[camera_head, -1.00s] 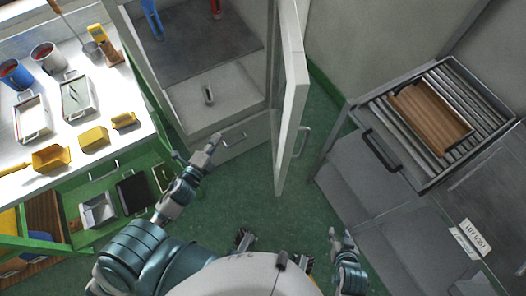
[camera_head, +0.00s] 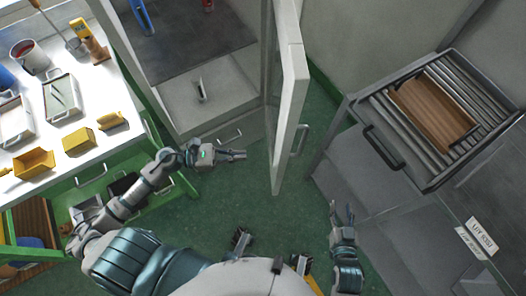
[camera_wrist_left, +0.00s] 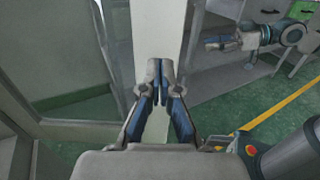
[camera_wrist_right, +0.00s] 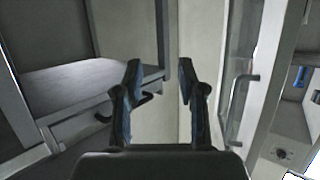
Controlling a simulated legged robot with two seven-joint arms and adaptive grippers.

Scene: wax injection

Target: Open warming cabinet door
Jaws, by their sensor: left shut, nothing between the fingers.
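The warming cabinet (camera_head: 205,125) stands at the top centre of the head view. Its white-framed glass door (camera_head: 290,110) stands swung out toward me, with a handle (camera_head: 302,141) on its right face. My left gripper (camera_head: 243,155) is shut and empty, to the left of the door and apart from it in the head view. In the left wrist view the shut fingers (camera_wrist_left: 160,72) point at the door's white edge (camera_wrist_left: 157,25). My right gripper (camera_head: 343,212) is open and empty, low to the right of the door. The door also shows in the right wrist view (camera_wrist_right: 268,80).
A grey roller table (camera_head: 400,190) with a brown tray (camera_head: 432,108) stands at the right. Green floor (camera_head: 230,195) is clear between them.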

